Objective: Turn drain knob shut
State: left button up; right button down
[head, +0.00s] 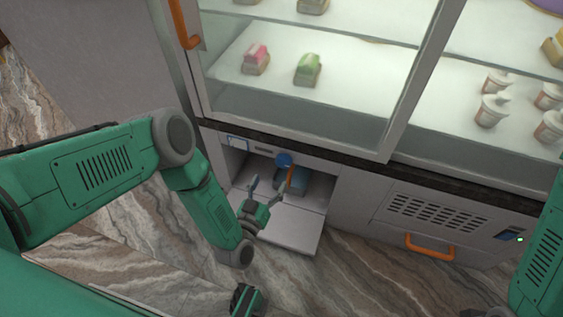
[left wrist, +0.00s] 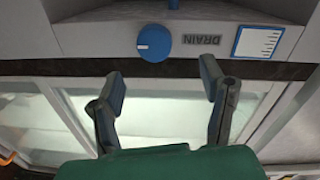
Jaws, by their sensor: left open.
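The round blue drain knob (head: 284,159) sits on the panel just above an open compartment in the counter's base. In the left wrist view the blue knob (left wrist: 154,43) has a short white mark on its left side. The word DRAIN (left wrist: 205,40) reads upside down beside it. My left gripper (head: 268,186) is open in front of the compartment, just below the knob in the picture. In the left wrist view its fingertips (left wrist: 160,82) are spread and empty, with the knob beyond them and apart from them. My right gripper is out of view.
A pale lowered flap (head: 290,228) lies below the compartment, which holds a partly hidden blue object (head: 298,180). A lined white card (left wrist: 258,43) is on the panel. The glass display case with sweets is above. A vent grille (head: 435,213) and orange handle (head: 430,247) are right.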

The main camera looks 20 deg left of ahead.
aim_at(282, 164)
pick_arm(q)
jog(key=w+b, duration=0.1)
jog(key=w, duration=0.1)
jog(key=w+d, duration=0.1)
jog(key=w, duration=0.2)
jog(key=w+b, duration=0.1)
jog(key=w, duration=0.1)
jog(key=shift+w+d+b, duration=0.35)
jog(key=shift+w, duration=0.05)
jog(key=shift+w+a, duration=0.15)
jog(key=shift+w, duration=0.2)
jog(key=shift+w+a, duration=0.15)
jog(key=shift+w, duration=0.05)
jog(key=shift+d+r, duration=0.1)
jog(key=shift+d, duration=0.15)
jog(key=c, duration=1.1)
